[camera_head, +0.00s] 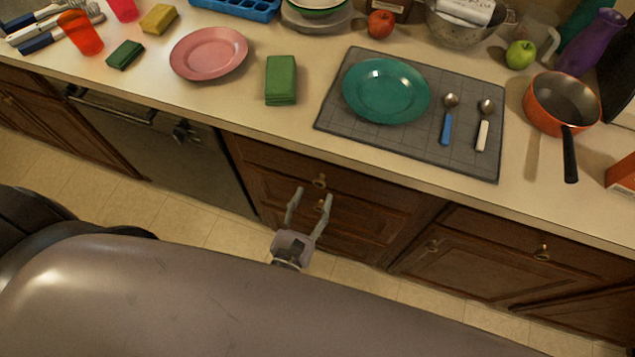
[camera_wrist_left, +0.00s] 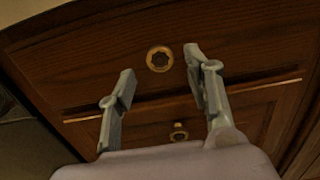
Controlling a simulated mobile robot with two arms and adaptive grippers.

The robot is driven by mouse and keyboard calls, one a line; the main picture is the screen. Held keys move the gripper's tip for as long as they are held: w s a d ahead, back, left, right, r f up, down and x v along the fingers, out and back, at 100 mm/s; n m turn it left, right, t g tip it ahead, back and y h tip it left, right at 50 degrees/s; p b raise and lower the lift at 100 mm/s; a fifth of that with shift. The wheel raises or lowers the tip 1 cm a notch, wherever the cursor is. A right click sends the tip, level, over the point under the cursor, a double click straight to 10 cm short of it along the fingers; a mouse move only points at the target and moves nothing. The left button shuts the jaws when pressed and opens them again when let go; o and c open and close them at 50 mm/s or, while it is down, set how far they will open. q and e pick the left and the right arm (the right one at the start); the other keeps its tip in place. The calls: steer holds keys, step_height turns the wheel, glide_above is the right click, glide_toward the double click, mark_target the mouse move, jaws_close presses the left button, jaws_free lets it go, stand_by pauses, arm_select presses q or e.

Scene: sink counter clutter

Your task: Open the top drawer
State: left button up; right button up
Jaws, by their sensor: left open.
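The top drawer (camera_head: 285,165) is a dark wooden front just under the counter, with a round brass knob (camera_head: 320,181). It looks shut. In the left wrist view the knob (camera_wrist_left: 159,59) sits ahead of my fingertips and between them, nearer the right finger in height. My left gripper (camera_head: 311,196) is open and empty in front of the drawers, with its fingers pointing toward the cabinet. A lower drawer knob (camera_wrist_left: 179,132) shows between the fingers in the wrist view. I cannot tell the exact gap to the top knob. My right gripper is not in view.
The counter edge overhangs the drawers. A dishwasher (camera_head: 160,140) is left of them, and cabinet doors (camera_head: 450,255) are to the right. On the counter are a grey mat (camera_head: 345,120), a teal plate (camera_head: 386,90), a pink plate (camera_head: 208,53) and an orange pan (camera_head: 562,104).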

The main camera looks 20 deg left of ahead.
mark_target(319, 185)
arm_select(q)
steer(key=shift+w+d+p, duration=0.1)
steer(key=shift+w+p, duration=0.25)
steer(key=shift+w, duration=1.65)
steer(key=shift+c, duration=0.3)
jaws_close()
